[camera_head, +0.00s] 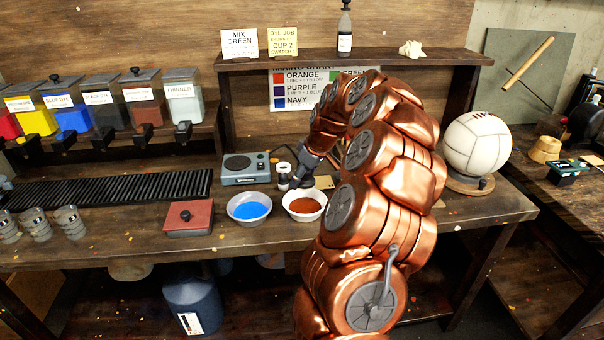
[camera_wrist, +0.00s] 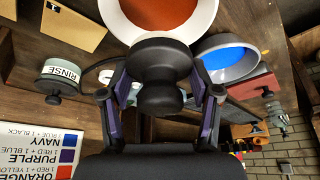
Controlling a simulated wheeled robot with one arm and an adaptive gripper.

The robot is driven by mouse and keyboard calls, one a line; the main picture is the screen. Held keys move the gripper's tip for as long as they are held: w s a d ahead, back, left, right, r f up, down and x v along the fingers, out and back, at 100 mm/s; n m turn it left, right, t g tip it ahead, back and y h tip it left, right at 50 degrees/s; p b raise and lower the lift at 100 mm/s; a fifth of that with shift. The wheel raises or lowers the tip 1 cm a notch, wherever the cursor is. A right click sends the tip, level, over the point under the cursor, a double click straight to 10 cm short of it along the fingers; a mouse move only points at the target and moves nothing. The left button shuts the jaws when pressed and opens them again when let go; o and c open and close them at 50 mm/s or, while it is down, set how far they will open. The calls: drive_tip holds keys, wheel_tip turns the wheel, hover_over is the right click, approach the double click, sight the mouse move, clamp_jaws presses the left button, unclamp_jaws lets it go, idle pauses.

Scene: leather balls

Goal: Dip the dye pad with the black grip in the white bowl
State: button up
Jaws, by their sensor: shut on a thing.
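My gripper (camera_wrist: 160,82) is shut on the black grip (camera_wrist: 160,62) of the dye pad, a round dark knob between its two purple-lined fingers. The pad's underside is hidden. The white bowl (camera_wrist: 205,25) holds red-brown dye and lies just beyond the grip in the wrist view. In the head view my gripper (camera_head: 298,180) is above the bench, just behind the white bowl (camera_head: 304,217). I cannot tell whether the pad touches anything.
A grey bowl (camera_head: 249,220) of blue dye stands left of the white bowl. A red block with a black knob (camera_head: 188,218) lies further left. A grey scale (camera_head: 245,170) stands behind. A jar marked RINSE (camera_wrist: 60,72) is close to my gripper.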

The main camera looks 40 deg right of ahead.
sight(299, 207)
drive_tip(key=shift+f, duration=2)
drive_tip(key=shift+f+b, duration=1.55)
drive_tip(key=shift+f, duration=0.8)
drive_tip(key=shift+r, duration=0.1)
drive_tip(key=shift+r, duration=3.25)
drive_tip(key=shift+r, duration=1.95)
